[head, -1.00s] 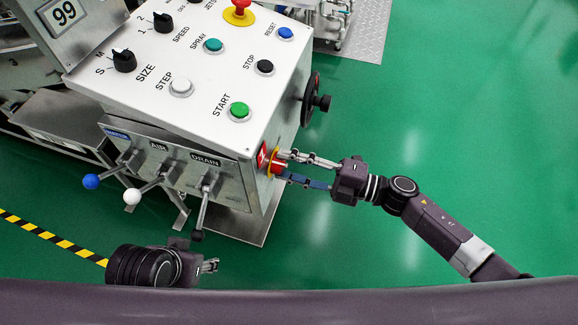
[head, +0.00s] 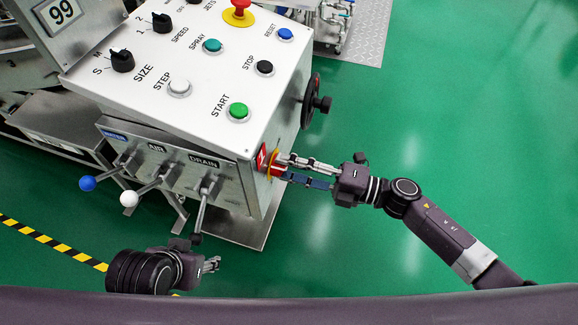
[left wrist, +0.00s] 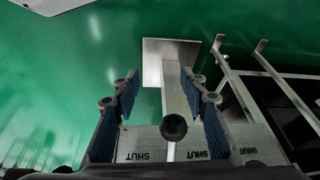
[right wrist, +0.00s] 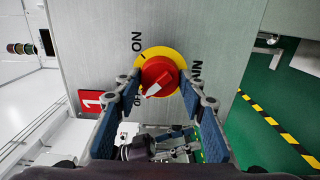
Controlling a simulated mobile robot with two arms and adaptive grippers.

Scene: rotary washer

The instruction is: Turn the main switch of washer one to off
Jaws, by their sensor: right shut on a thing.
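The main switch is a red knob (right wrist: 159,76) on a yellow disc (right wrist: 180,62), on the side of the washer cabinet (head: 237,190). Its white pointer mark faces down-left in the right wrist view, away from the "ON" label (right wrist: 137,41). A red plate with a "1" (right wrist: 91,101) sits beside it. In the head view the switch (head: 273,165) is partly hidden by my right gripper (head: 284,170). My right gripper is shut on the knob, one finger at each side (right wrist: 160,88). My left gripper (head: 212,264) is open and empty, below the drain lever.
The drain lever's black knob (head: 195,238) hangs close to my left gripper, and also shows in the left wrist view (left wrist: 173,127). A black handwheel (head: 312,102) juts from the cabinet's side above the switch. Green floor to the right is clear.

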